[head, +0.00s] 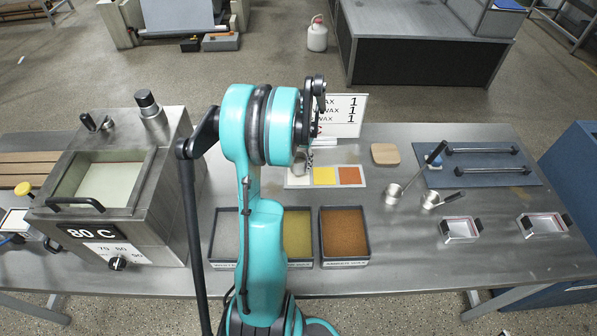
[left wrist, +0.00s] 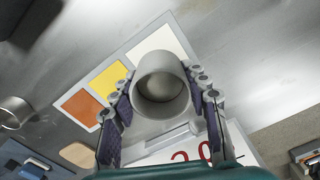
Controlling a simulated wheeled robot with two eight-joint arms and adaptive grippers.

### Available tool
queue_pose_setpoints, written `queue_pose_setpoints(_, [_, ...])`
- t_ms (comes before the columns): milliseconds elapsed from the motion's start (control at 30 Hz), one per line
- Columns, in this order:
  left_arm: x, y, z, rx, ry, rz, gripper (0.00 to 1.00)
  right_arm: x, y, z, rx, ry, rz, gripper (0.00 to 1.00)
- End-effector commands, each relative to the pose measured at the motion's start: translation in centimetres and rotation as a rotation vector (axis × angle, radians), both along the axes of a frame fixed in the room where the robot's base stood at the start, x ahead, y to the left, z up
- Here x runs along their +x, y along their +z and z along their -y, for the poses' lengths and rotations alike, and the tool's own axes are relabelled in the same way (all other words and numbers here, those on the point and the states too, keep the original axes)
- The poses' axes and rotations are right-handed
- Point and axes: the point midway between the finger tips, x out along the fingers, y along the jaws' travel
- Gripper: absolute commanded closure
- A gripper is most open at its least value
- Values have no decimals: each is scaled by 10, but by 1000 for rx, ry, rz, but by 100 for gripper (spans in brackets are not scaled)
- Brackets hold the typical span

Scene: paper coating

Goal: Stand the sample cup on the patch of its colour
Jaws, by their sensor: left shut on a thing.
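The sample cup (left wrist: 162,82) is a grey round cup, seen from above in the left wrist view; its inside looks pale grey. My left gripper (left wrist: 163,98) is shut on it, one finger on each side. In the head view my left arm hides most of the gripper and cup. The colour card has a white patch (head: 298,181), a yellow patch (head: 324,176) and an orange patch (head: 349,175). In the left wrist view the cup overlaps the near part of the white patch (left wrist: 165,42). I cannot tell whether it touches the card. My right gripper is not in view.
A white tray (head: 225,210), a yellow one (head: 298,210) and an amber one (head: 344,208) stand nearer. A sign (head: 350,128) stands behind the card. A wooden block (head: 385,154) and small pans (head: 393,194) lie right. An 80 C heated box (head: 160,200) stands left.

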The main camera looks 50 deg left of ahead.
Motion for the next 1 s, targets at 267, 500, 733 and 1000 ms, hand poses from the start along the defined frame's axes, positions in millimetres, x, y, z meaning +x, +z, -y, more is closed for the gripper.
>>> queue_pose_setpoints(267, [0,-36,-1,0,-1,0,83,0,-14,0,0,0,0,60])
queue_pose_setpoints(500, [0,-40,0,0,-1,0,83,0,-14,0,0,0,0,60])
queue_pose_setpoints(733, [0,-44,0,0,-1,0,49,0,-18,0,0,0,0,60])
queue_pose_setpoints(1000, [0,-43,0,0,-1,0,34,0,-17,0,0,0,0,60])
